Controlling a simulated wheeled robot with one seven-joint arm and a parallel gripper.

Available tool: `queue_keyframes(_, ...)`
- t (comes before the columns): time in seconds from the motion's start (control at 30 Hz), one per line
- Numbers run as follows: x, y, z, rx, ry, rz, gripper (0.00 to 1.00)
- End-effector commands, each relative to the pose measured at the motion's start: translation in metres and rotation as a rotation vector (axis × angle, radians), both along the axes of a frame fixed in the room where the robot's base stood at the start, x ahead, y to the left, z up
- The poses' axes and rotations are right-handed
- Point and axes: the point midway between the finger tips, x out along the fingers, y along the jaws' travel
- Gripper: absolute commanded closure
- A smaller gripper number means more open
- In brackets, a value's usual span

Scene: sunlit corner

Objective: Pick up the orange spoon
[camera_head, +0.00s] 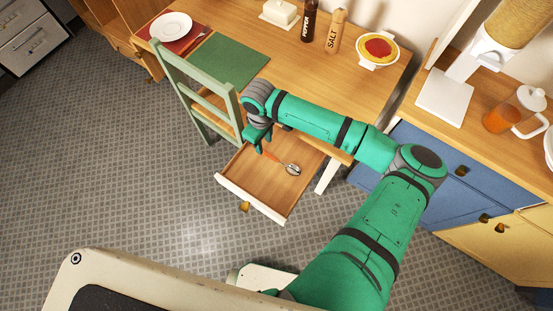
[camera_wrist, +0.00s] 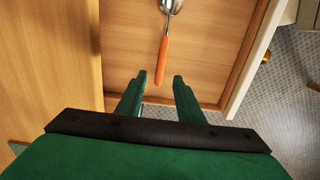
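The orange spoon (camera_head: 290,168) lies in the open drawer (camera_head: 241,170) under the table. It has an orange handle and a metal bowl. In the wrist view the spoon (camera_wrist: 163,60) lies on the drawer floor with its handle end toward my gripper. My gripper (camera_head: 264,150) is over the drawer near the handle end. In the wrist view its two green fingers (camera_wrist: 160,78) stand apart with nothing held between them. The handle end is just beyond the fingertips. I cannot tell the exact height of the fingers over the drawer floor.
A green chair (camera_head: 195,100) stands left of the drawer. The table (camera_head: 290,85) above bears a plate (camera_head: 171,27), a pepper mill (camera_head: 308,20), a salt mill (camera_head: 335,30) and a bowl (camera_head: 378,62). Blue cabinets (camera_head: 430,170) are at right. Floor in front is open.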

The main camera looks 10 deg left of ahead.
Motion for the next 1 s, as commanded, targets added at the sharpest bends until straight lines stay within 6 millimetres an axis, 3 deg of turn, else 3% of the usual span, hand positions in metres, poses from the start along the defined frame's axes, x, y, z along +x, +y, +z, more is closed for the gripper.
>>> queue_keyframes(0.33,-0.002,0.000,-0.043,-0.001,0.000,-0.005,0.66)
queue_keyframes(0.67,-0.003,0.001,-0.051,0.001,0.000,-0.003,0.66)
queue_keyframes(0.83,-0.002,0.001,-0.051,0.001,0.000,-0.003,1.00)
queue_keyframes(1.0,-0.003,0.001,-0.050,0.001,0.000,-0.002,1.00)
